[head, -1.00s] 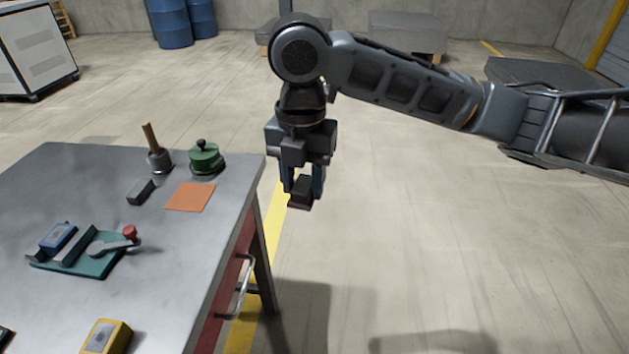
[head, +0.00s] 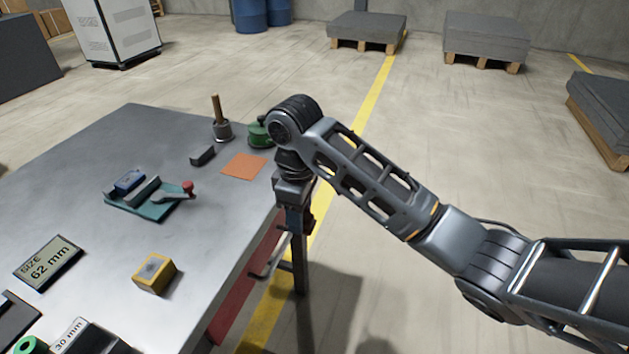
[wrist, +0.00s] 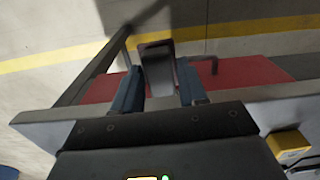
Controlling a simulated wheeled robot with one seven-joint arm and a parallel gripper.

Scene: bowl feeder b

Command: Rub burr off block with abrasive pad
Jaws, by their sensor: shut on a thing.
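My gripper (head: 298,222) hangs just off the right edge of the table, pointing down. It is shut on a dark block-shaped thing, likely the abrasive pad (wrist: 158,72), which shows between the blue fingers in the wrist view. A blue block (head: 130,181) with a pale top label sits in a teal fixture (head: 155,211) on the table, left of my gripper and well apart from it. The fixture has a dark rail and a clamp lever with a red knob (head: 188,186). Any burr on the block is too small to make out.
On the metal table (head: 95,135) are an orange sheet (head: 244,166), a dark block (head: 202,156), a wooden-handled tool (head: 220,124), a green lidded thing (head: 260,133), a yellow box (head: 155,273) and a "62 mm" sign (head: 49,261). A drawer handle (head: 274,262) juts out below my gripper.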

